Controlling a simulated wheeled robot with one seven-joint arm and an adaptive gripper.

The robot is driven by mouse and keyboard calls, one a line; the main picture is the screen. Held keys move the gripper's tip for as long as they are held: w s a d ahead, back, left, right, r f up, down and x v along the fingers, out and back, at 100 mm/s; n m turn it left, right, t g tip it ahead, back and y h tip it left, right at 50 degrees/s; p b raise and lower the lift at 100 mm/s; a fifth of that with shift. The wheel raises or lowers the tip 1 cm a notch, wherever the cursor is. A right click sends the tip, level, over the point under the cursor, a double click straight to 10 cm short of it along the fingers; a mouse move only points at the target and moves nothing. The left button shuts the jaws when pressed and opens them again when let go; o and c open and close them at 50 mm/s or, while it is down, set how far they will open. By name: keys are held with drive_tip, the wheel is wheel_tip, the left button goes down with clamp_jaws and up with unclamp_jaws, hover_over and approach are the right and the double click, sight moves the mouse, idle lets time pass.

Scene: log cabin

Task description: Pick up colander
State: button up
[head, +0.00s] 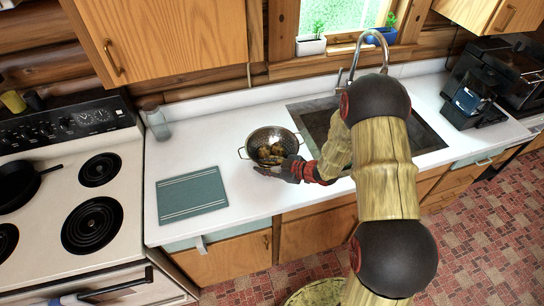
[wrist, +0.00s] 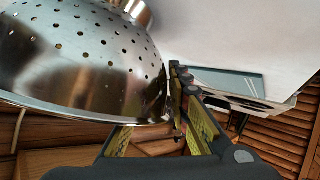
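The colander (head: 270,136) is a shiny metal bowl with small holes and two side handles.
A teal cutting board (head: 192,194) lies on the white counter (head: 225,152) to the left. The stove (head: 70,190) with a black pan (head: 22,180) is further left. The sink (head: 425,135) and faucet (head: 372,38) are right of the colander. Wall cabinets (head: 170,35) hang above.

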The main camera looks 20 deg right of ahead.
clamp_jaws()
drive_tip(key=shift+r, duration=0.15)
idle(0.4)
